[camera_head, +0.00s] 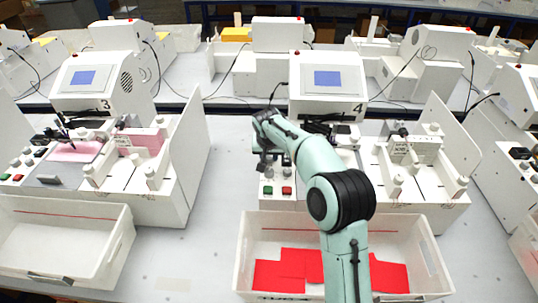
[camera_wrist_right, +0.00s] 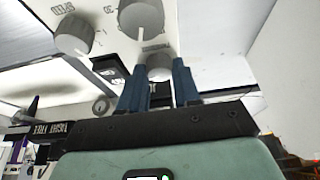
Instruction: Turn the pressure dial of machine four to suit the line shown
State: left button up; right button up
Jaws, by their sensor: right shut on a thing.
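Machine four (camera_head: 297,103), a white plotter with a blue screen and a "4" on its front, stands at the middle of the head view. My right gripper (camera_head: 266,163) reaches down over its control panel, above the green and red buttons. In the wrist view my right gripper (camera_wrist_right: 159,88) has its two blue fingers on either side of a light grey round dial (camera_wrist_right: 159,67), shut on it. The small print above this dial looks like "PRESSURE". My arm covers much of the plotting bed, and I cannot make out a drawn line. My left gripper is not in view.
Two more grey knobs, a speed knob (camera_wrist_right: 74,36) and a larger one (camera_wrist_right: 141,18), sit close to the gripped dial. A white bin (camera_head: 245,250) with red cards stands in front. Machine three (camera_head: 75,105), with pink sheets, is at the left.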

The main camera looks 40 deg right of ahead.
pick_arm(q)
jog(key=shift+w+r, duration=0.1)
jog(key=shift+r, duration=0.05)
pick_arm(e)
jog(key=shift+n, duration=0.3)
jog(key=shift+d+r+n+y+p, duration=0.1)
jog(key=shift+n+y+p, duration=0.35)
jog(key=shift+n, duration=0.55)
jog(key=n+y, duration=0.1)
jog(key=n, duration=0.1)
jog(key=shift+d+n+t+p, duration=0.1)
jog(key=shift+n+t+p, duration=0.2)
jog(key=shift+t+p, duration=0.1)
jog(key=n+y+p, duration=0.1)
jog(key=n, duration=0.2)
jog(key=shift+d+y, duration=0.1)
jog(key=shift+y, duration=0.15)
pick_arm(q)
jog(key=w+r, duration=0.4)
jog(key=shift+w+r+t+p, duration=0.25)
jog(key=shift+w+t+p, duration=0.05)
jog(key=shift+p, duration=0.15)
pick_arm(e)
jog(key=shift+n+y, duration=0.5)
jog(key=shift+n, duration=1.2)
jog(key=o, duration=1.1)
jog(key=shift+c, duration=0.2)
